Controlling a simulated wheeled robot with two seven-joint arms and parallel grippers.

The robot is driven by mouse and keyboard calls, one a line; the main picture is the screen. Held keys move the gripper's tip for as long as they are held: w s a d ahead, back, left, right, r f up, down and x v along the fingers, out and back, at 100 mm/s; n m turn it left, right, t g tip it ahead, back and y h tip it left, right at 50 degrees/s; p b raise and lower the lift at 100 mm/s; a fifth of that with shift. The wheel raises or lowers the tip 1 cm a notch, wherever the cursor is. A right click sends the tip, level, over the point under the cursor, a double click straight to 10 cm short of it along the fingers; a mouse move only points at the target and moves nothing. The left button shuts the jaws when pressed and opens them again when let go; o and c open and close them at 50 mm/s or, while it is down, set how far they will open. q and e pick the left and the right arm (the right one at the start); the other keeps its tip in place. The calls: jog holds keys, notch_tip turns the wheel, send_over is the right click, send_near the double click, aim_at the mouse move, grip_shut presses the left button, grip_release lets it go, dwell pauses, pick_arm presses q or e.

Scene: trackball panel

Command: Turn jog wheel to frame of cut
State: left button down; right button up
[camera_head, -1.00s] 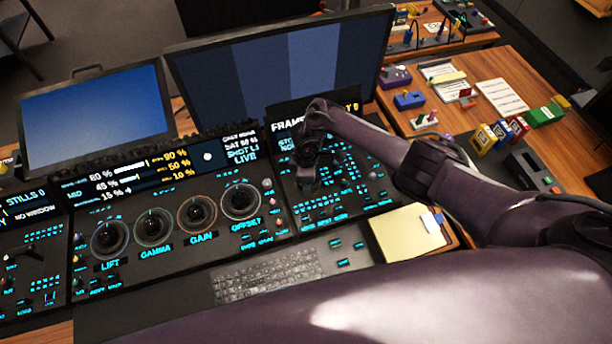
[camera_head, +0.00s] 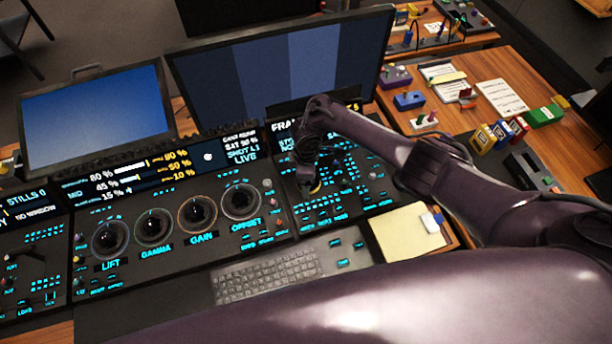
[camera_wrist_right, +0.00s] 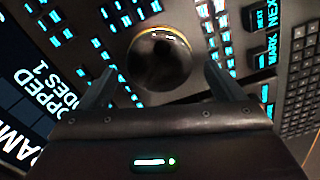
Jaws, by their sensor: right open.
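The jog wheel (camera_wrist_right: 160,58) is a dark, glossy round knob with a thin yellow arc at its rim in the right wrist view. It lies between the tips of my right gripper (camera_wrist_right: 158,76), which is open with one finger on each side; I cannot tell whether either finger touches it. In the head view my right gripper (camera_head: 308,184) points down at the right-hand panel (camera_head: 345,205) and hides most of the wheel; a small yellow patch shows beside it. The frame display (camera_head: 285,125) behind is partly covered by my arm. My left gripper is not in view.
Lit buttons surround the wheel closely. Several grading dials (camera_head: 197,214) stand on the panel to the left. A keyboard (camera_head: 268,277) and a yellow notepad (camera_head: 407,234) lie in front. A monitor (camera_head: 285,70) stands behind.

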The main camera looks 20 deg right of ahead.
notch_tip(320, 180, up, 6)
jog(key=shift+r, duration=0.25)
dwell(0.5)
